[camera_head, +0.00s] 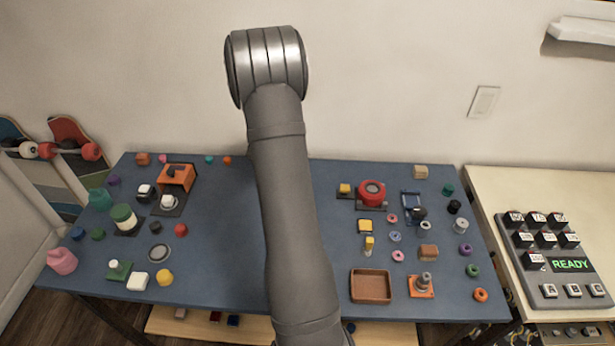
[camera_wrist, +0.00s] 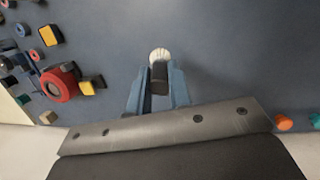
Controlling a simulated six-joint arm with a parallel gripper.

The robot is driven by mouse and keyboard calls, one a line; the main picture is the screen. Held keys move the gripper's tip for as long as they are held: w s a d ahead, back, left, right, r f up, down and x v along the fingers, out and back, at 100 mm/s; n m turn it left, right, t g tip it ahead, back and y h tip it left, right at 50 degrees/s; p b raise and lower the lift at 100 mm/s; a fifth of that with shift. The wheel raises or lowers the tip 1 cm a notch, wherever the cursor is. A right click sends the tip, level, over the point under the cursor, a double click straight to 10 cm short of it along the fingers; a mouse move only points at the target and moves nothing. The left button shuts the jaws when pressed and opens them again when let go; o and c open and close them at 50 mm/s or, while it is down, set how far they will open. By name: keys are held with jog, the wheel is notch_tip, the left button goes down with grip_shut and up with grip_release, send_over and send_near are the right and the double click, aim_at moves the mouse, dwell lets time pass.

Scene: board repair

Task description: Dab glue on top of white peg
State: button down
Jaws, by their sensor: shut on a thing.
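My gripper (camera_wrist: 157,88) shows in the wrist view with two blue fingers. It is shut on a dark piece with a pale, ribbed round end (camera_wrist: 159,56), perhaps a brush. Only plain blue mat shows beyond it. In the head view my arm hides the gripper. I cannot tell for sure which item is the white peg. Candidates in the head view are a white piece on a dark base (camera_head: 168,201), another white-topped piece (camera_head: 145,191) and a white cylinder (camera_head: 460,226). A pale jar with a green top (camera_head: 123,217) stands at the left. I see no glue clearly.
The blue table (camera_head: 225,235) carries many small parts at both sides; its middle is mostly clear. An orange fixture (camera_head: 176,178) stands at back left, a red round part (camera_head: 372,193) at back right. A brown tray (camera_head: 371,287) lies at the front. A keypad (camera_head: 556,262) shows READY.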

jog(key=s+a+r+t+y, duration=0.1)
jog(key=s+a+r, duration=0.1)
jog(key=s+a, duration=0.65)
jog(key=s+a+r, duration=0.2)
jog(key=s+a, duration=0.1)
jog(key=a, duration=1)
jog(key=s+a+r+t+y, duration=0.1)
jog(key=s+a+r, duration=0.1)
jog(key=s+a, duration=0.65)
jog(key=s+a+r, duration=0.2)
jog(key=s+a, duration=0.6)
jog(key=a, duration=0.1)
jog(key=shift+a+f, duration=0.2)
jog(key=shift+f, duration=2)
